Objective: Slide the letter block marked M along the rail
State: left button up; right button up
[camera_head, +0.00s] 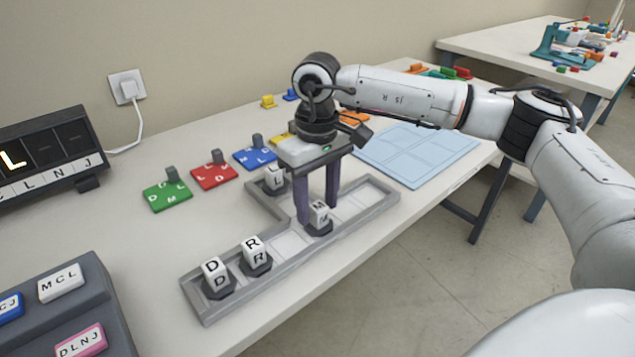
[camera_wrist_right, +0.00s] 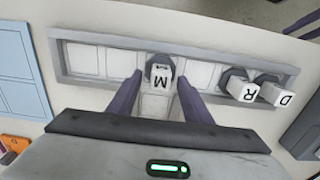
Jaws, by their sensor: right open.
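The white letter block marked M (camera_head: 319,213) stands on a dark base in the grey rail (camera_head: 350,222). It also shows in the right wrist view (camera_wrist_right: 161,76), upside down. My right gripper (camera_head: 315,208) points down over the rail with its two purple fingers apart. In the right wrist view the fingers (camera_wrist_right: 160,88) lie to either side of the M block, with visible gaps. The blocks R (camera_head: 254,254) and D (camera_head: 214,275) stand in the rail to the left. A block marked L (camera_head: 274,178) sits in the side branch behind, partly near my gripper. My left gripper is not in view.
Green (camera_head: 167,195), red (camera_head: 214,174) and blue (camera_head: 255,157) letter cards lie behind the rail. A light blue mat (camera_head: 420,152) lies to the right. A display reading L (camera_head: 45,150) stands at left. Rail slots to the right of M and between M and R are empty.

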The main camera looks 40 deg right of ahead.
jog(key=shift+f, duration=0.8)
jog(key=shift+c, duration=0.2)
grip_shut()
jog(key=shift+a, duration=0.15)
jog(key=shift+s+a, duration=0.15)
jog(key=shift+a, duration=1.6)
jog(key=shift+s+a, duration=0.15)
jog(key=shift+a, duration=1.55)
jog(key=shift+o, duration=0.2)
grip_release()
